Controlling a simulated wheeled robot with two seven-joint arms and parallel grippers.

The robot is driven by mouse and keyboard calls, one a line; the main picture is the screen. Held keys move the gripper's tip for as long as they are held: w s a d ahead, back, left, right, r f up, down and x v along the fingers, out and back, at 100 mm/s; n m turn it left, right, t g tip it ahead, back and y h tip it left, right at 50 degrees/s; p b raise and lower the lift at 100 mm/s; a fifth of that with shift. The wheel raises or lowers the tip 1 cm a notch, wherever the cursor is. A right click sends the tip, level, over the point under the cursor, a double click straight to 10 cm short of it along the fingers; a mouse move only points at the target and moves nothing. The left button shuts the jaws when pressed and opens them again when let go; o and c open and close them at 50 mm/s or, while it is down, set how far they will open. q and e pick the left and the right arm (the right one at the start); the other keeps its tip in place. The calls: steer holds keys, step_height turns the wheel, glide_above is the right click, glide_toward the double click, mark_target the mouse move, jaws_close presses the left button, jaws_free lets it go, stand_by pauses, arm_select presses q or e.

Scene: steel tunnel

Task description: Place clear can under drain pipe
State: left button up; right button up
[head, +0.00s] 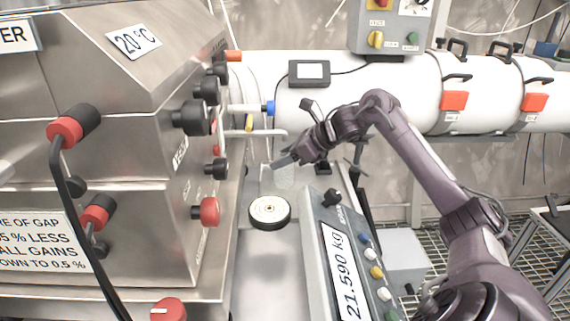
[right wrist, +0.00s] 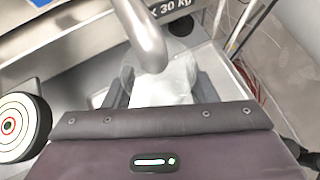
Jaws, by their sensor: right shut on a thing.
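The clear can (head: 286,178) is a faint, see-through cylinder near the centre of the head view. My right gripper (head: 284,163) is shut on it. In the right wrist view the pale can (right wrist: 172,88) sits between the two grey fingers, partly hidden by the gripper body. A bent steel drain pipe (right wrist: 146,38) comes down in that view, and its end overlaps the can's opening; the height gap cannot be told. In the head view a thin horizontal pipe (head: 258,133) runs out just above the gripper. My left gripper is not in view.
A black disc with a white top (head: 270,211) lies on the steel surface left of the scale display (head: 343,265), which reads 21.590 kg. The steel machine (head: 120,150) with black and red knobs fills the left. A white tube (head: 400,95) crosses behind.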

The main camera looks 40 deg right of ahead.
step_height(320, 180, down, 3)
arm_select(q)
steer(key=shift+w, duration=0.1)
arm_select(e)
steer(key=o, duration=1.1)
steer(key=shift+c, duration=0.2)
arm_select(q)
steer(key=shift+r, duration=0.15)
arm_select(e)
steer(key=shift+s+d+r, duration=0.1)
steer(key=shift+s, duration=0.1)
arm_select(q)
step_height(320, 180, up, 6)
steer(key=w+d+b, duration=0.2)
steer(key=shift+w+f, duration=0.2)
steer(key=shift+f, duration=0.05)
arm_select(e)
steer(key=v, duration=1.1)
steer(key=shift+s+r, duration=0.2)
steer(key=shift+r, duration=0.05)
